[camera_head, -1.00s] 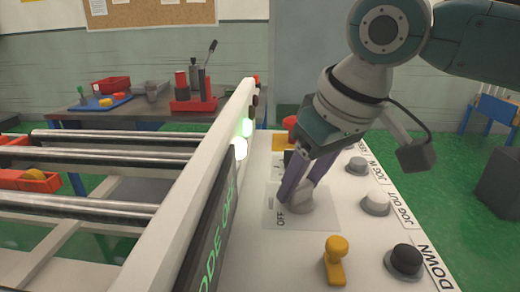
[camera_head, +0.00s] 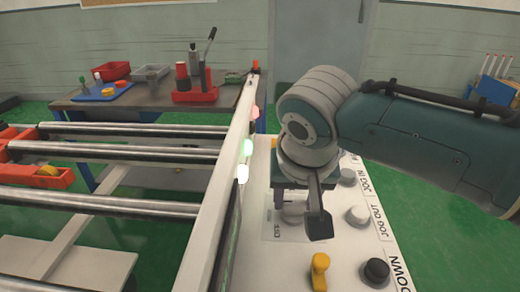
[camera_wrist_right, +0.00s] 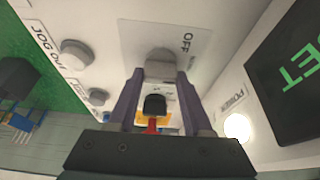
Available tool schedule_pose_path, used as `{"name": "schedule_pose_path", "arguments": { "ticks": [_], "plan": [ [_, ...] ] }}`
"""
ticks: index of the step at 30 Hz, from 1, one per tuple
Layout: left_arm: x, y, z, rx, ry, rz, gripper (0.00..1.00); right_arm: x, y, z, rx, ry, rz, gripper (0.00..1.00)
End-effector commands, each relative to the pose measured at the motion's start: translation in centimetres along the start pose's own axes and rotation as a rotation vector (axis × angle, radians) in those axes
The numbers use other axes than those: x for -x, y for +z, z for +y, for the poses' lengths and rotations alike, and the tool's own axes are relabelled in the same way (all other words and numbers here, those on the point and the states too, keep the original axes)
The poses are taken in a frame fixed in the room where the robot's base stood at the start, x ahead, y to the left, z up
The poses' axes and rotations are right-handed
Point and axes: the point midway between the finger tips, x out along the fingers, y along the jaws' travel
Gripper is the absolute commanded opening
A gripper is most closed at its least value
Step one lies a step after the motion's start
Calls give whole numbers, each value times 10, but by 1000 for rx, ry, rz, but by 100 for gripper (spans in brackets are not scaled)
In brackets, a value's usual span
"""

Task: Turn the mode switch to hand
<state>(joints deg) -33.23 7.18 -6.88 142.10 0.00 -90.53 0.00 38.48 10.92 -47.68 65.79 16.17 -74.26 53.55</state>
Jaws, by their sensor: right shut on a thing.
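The mode switch is a grey knob (camera_head: 292,212) on a pale plate with an OFF label, on the white control panel (camera_head: 300,262). In the right wrist view the knob (camera_wrist_right: 161,66) sits between the tips of my two purple fingers. My right gripper (camera_head: 292,201) is shut on this knob, reaching down from above. The wrist hides much of the knob in the head view, and I cannot tell which position it points to. The OFF label shows beside it in the right wrist view. My left gripper is not in view.
Near the knob stand a yellow switch (camera_head: 320,268), a black button (camera_head: 376,272) and grey jog buttons (camera_head: 358,215). A white upright rail (camera_head: 222,205) with lit lamps (camera_head: 247,147) borders the panel on the left. Rollers (camera_head: 110,204) lie beyond it.

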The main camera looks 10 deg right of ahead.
Motion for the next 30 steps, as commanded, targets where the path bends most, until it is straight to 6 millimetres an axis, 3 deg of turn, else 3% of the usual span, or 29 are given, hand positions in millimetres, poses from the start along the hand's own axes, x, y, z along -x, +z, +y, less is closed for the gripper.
{"name": "schedule_pose_path", "arguments": {
  "ticks": [15,16,23,30],
  "plan": [
    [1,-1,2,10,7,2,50,0,-1,0,-19,6,2,0],
    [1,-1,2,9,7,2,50,0,-1,0,-19,6,2,53],
    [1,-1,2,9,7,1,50,0,0,0,-18,7,1,79],
    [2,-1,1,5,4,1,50,0,0,0,-17,7,1,80]
  ]
}}
